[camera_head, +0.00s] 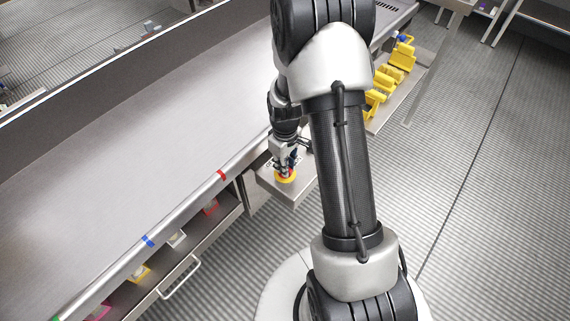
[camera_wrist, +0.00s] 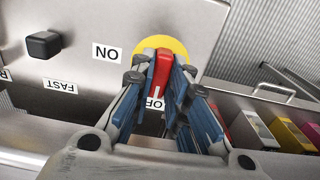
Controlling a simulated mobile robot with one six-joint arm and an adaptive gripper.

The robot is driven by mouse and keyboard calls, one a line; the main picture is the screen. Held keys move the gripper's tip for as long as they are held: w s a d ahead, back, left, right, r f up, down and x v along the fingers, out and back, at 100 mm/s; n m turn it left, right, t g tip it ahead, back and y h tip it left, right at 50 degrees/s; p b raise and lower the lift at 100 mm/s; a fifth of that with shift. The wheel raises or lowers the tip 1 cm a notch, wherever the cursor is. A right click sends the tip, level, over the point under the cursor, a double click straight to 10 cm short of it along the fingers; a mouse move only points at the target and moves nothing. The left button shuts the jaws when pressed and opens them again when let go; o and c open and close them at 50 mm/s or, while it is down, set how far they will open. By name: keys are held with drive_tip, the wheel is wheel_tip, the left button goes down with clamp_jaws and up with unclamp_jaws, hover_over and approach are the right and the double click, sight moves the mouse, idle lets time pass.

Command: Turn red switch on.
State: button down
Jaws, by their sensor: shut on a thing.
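The red switch (camera_wrist: 162,72) sits on a round yellow plate (camera_wrist: 178,46) on a grey metal control box. My gripper (camera_wrist: 160,76) is shut on the red switch, with a blue-padded finger on each side of it. An ON label (camera_wrist: 106,52) shows upside down, left of the switch. An OFF label (camera_wrist: 156,103) lies below the switch, partly hidden by the fingers. The switch's lower end lies close to the OFF label. In the head view my gripper (camera_head: 287,163) is at the yellow plate (camera_head: 285,178), and the red switch is mostly hidden.
A black square knob (camera_wrist: 43,45) and a FAST label (camera_wrist: 60,86) are left on the box. In the head view, a long steel counter (camera_head: 130,160) runs left, and yellow parts (camera_head: 388,78) lie on a shelf behind my arm.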

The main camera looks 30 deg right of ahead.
drive_tip(key=shift+m, duration=0.3)
drive_tip(key=m+p, duration=0.1)
drive_tip(key=m, duration=0.8)
drive_tip(key=shift+p, duration=0.3)
drive_tip(key=m, duration=0.4)
drive_tip(key=shift+m+p, duration=0.4)
drive_tip(key=shift+m, duration=1.7)
drive_tip(key=c, duration=1.6)
unclamp_jaws()
drive_tip(key=shift+o, duration=0.2)
